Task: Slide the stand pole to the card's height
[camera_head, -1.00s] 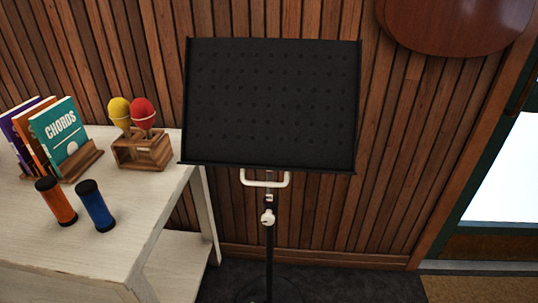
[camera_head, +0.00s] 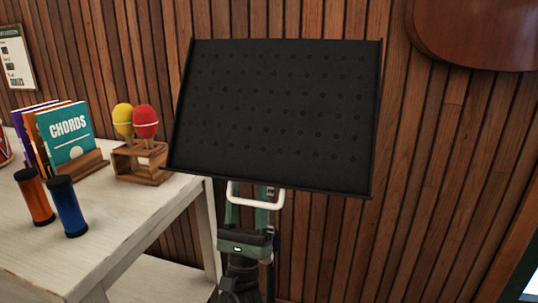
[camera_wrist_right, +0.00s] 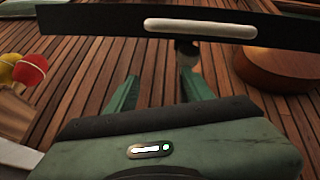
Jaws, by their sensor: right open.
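The black music stand's desk (camera_head: 275,118) fills the middle of the head view, slightly tilted. Its white handle (camera_head: 257,203) hangs below the desk and also shows in the right wrist view (camera_wrist_right: 200,28). My right gripper (camera_head: 252,192) is below the desk, its green fingers apart and empty, reaching up near the handle. In the right wrist view, the gripper (camera_wrist_right: 160,74) has a short dark part (camera_wrist_right: 187,48) under the handle, near its right fingertip. The pole is mostly hidden behind my gripper and arm. A white card (camera_head: 15,58) hangs on the wall at the far left; its print is too small to read.
A pale table (camera_head: 120,235) stands at left, holding chord books (camera_head: 67,138), red and yellow maracas (camera_head: 145,122) in a wooden holder (camera_head: 142,163), and orange and blue shakers (camera_head: 68,206). A brown round-edged object (camera_head: 480,32) is on the slatted wall at upper right.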

